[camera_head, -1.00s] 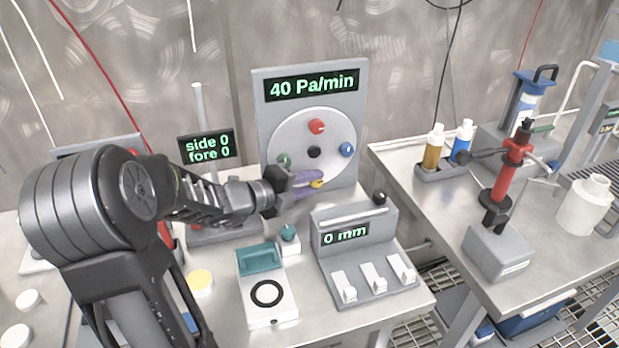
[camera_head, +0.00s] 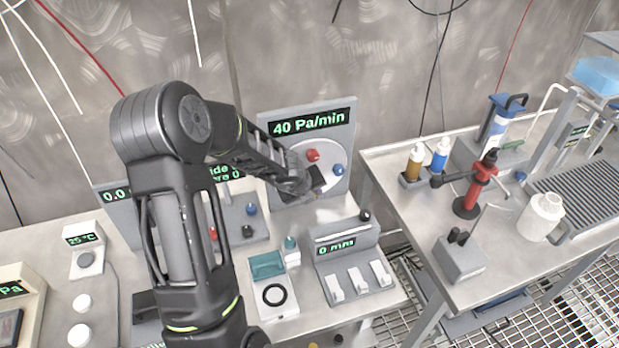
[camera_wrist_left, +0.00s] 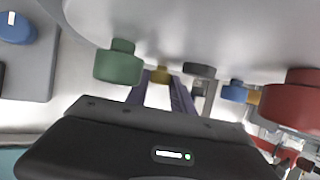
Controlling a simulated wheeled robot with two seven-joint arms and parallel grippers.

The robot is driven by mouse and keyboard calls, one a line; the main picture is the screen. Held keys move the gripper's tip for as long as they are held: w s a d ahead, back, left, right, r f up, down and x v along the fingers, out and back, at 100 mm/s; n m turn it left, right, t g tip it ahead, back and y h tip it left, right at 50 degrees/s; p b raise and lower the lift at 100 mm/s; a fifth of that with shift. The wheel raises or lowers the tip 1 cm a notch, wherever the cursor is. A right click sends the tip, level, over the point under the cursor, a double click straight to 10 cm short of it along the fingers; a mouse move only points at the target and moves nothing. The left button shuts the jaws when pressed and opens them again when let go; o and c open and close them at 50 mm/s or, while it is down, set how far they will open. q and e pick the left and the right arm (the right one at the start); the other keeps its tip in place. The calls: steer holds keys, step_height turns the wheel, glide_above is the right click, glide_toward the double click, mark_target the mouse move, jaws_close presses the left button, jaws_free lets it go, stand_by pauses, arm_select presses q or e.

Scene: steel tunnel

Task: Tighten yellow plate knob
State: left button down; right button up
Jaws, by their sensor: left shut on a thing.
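A grey upright panel with a round pale plate (camera_head: 322,150) reads "40 Pa/min" (camera_head: 309,122). The plate carries a red knob (camera_head: 313,155) and a blue knob (camera_head: 339,170). My left gripper (camera_wrist_left: 162,88) is at the plate's lower part, its purple fingers on either side of the yellow knob (camera_wrist_left: 160,77) and shut on it. In the head view my left wrist and hand hide the yellow, green and black knobs. The left wrist view shows the green knob (camera_wrist_left: 118,66) beside the fingers and the black knob (camera_wrist_left: 199,70) behind. My right gripper is out of view.
Below the panel stand a "0 mm" device (camera_head: 348,262) with white levers and a white unit (camera_head: 274,296) with a black ring. A gap parts this bench from the right bench, which holds bottles (camera_head: 415,160) and a red stand (camera_head: 482,180).

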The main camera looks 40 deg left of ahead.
arm_select(q)
steer(key=shift+w+d+r+g+y+p, duration=0.25)
steer(key=shift+g+y+p, duration=0.25)
steer(key=shift+g+p, duration=0.25)
steer(key=shift+w+d+f+m+g+y, duration=0.15)
steer(key=shift+m+g+y, duration=0.45)
steer(key=shift+g, duration=0.45)
steer(key=g, duration=0.1)
steer(key=g+y, duration=0.1)
steer(key=y, duration=0.1)
steer(key=shift+w+d+f+m+g, duration=0.15)
steer(key=shift+w+m+g, duration=0.15)
steer(key=shift+g, duration=0.1)
steer(key=shift+w+m+g+y, duration=0.1)
steer(key=shift+m+g+y, duration=0.2)
steer(key=shift+g+y, duration=0.8)
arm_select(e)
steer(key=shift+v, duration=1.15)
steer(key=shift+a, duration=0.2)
arm_select(q)
steer(key=c, duration=1.1)
jaws_free()
steer(key=shift+d, duration=0.1)
